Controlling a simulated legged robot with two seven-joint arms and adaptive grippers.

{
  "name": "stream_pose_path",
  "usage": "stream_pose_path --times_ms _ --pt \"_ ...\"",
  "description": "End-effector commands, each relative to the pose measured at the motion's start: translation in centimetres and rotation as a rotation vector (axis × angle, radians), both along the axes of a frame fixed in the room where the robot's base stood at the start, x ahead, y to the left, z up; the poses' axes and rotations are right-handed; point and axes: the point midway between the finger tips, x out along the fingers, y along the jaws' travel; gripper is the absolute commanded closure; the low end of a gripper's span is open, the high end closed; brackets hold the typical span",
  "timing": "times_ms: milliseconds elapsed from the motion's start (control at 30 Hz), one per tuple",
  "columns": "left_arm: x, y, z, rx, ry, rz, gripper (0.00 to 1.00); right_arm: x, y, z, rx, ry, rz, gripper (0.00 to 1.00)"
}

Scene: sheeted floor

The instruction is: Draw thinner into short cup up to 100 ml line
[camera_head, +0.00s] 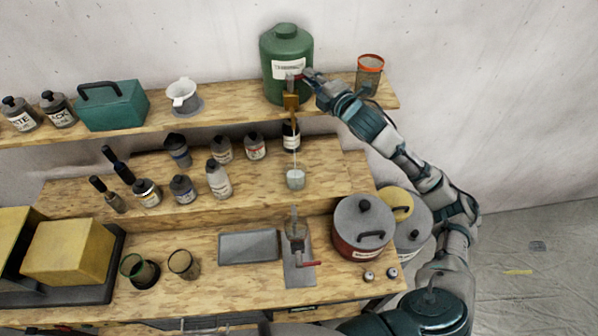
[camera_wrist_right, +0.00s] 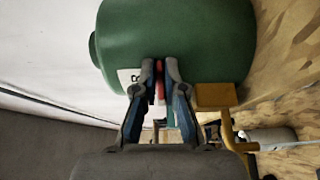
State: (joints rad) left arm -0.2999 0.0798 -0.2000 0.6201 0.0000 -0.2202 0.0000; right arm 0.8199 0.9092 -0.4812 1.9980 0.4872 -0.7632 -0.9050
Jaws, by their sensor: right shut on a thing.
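The green thinner drum (camera_head: 286,52) stands on the top shelf with a white label and a brass tap (camera_head: 291,102) at its front. My right gripper (camera_head: 304,77) is at the drum's front, shut on the tap's red handle (camera_wrist_right: 160,82), which shows between the fingers in the wrist view. A small clear short cup (camera_head: 295,179) stands upright on the middle shelf below the tap. A thin pale line, like a stream, runs down from the tap to the cup. The cup's markings and liquid level are too small to read. My left gripper is not in view.
Several small bottles (camera_head: 218,180) stand left of the cup. An orange-rimmed cup (camera_head: 370,72) is close to my right forearm. A red-brown lidded pot (camera_head: 363,230) and a metal stand with a red handle (camera_head: 298,262) are below. A grey tray (camera_head: 249,247) lies on the bench.

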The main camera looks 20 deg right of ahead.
Motion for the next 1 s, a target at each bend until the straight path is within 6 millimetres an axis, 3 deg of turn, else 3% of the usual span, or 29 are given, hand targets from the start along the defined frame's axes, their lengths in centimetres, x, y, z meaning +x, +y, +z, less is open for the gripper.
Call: stream_pose_path --times_ms 33,1000 --pt "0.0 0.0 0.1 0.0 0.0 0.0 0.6 0.0 -0.2 1.0 0.006 -0.02 -0.004 1.0" --pt "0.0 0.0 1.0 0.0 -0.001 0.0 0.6 -1.7 0.1 1.0 0.008 -0.02 -0.244 1.0"
